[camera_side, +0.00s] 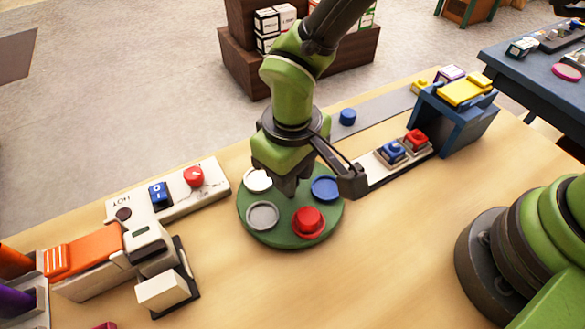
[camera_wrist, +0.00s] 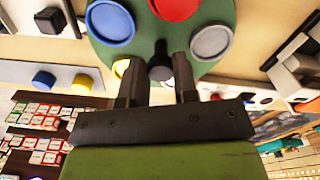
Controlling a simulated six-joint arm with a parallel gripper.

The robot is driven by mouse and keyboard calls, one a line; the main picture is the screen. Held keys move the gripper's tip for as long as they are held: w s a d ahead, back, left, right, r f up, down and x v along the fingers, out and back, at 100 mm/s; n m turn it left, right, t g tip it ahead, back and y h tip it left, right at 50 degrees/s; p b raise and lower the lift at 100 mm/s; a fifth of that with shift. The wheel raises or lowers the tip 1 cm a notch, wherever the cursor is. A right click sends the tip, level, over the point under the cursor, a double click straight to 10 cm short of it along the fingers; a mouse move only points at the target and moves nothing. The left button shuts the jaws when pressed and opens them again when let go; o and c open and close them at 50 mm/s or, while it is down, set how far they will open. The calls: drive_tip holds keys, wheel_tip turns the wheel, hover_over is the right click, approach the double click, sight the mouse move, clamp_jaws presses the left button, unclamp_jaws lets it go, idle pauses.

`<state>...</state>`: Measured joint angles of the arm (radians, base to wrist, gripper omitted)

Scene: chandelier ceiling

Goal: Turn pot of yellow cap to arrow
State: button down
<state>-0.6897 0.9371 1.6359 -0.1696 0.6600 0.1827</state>
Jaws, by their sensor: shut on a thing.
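A green round turntable (camera_side: 275,236) stands on the wooden table and carries coloured round pots. In the side view the red pot (camera_side: 308,221) is at the front, the grey one (camera_side: 262,215) at left, the white one (camera_side: 257,180) behind it, and the blue one (camera_side: 325,188) at right. A yellow round piece (camera_wrist: 120,68) shows partly behind a finger in the wrist view; my gripper hides that spot from the side. My gripper (camera_side: 291,190) points down over the turntable's middle, shut on a dark centre knob (camera_wrist: 160,68). I cannot make out an arrow.
A white panel (camera_side: 218,178) with a blue switch (camera_side: 159,193) and a red button (camera_side: 193,176) lies at left. A blue stand (camera_side: 455,122) and blue and red buttons (camera_side: 392,151) are at right. A loose blue cylinder (camera_side: 347,117) stands behind.

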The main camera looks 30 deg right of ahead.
drive_tip(key=shift+a+r+m, duration=0.1)
drive_tip(key=shift+m, duration=5)
drive_tip(key=c, duration=0.9)
unclamp_jaws()
wheel_tip(320, 180, up, 10)
drive_tip(key=shift+f, duration=0.1)
